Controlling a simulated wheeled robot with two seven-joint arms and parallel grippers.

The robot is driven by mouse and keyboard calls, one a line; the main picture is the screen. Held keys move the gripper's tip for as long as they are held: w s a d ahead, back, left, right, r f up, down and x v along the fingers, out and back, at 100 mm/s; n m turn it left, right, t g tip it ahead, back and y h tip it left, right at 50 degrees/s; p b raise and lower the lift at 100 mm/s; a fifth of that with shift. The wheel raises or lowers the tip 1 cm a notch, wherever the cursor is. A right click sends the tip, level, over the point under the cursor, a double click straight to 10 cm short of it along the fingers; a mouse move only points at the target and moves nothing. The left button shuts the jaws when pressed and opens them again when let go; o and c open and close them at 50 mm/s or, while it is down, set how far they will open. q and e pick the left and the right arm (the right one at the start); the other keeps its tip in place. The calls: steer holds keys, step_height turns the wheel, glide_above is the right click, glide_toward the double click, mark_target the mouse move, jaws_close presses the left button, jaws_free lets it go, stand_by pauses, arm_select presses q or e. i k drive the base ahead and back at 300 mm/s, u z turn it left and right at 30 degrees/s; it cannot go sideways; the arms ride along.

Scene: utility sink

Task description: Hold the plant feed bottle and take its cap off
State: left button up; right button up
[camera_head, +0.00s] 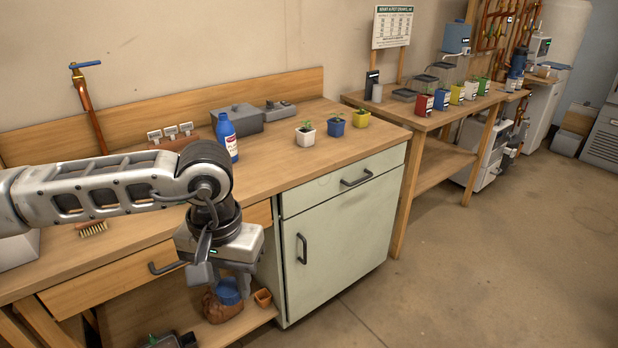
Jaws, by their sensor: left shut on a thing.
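A blue bottle (226,137) with a white and red label stands upright on the wooden bench behind my left arm; its top looks blue and is small in view. My left gripper (229,277) points down in front of the bench edge, below and in front of that bottle and apart from it. It is shut on a blue round thing (228,293), mostly hidden by the gripper; I cannot tell whether this is a bottle. My right gripper is not in view. A dark part with a green light at the bottom edge is too cut off to identify.
On the bench (290,170) are a grey box (236,117), several small potted seedlings (305,134) and a brush (92,228). A brown lump (220,308) and a terracotta pot (263,297) are on the lower shelf.

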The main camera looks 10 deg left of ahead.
mark_target(225, 133)
steer(key=z, duration=0.55)
steer(key=i, duration=2.25)
steer(key=u, duration=1.25)
steer(key=i, duration=0.4)
steer(key=u, duration=0.45)
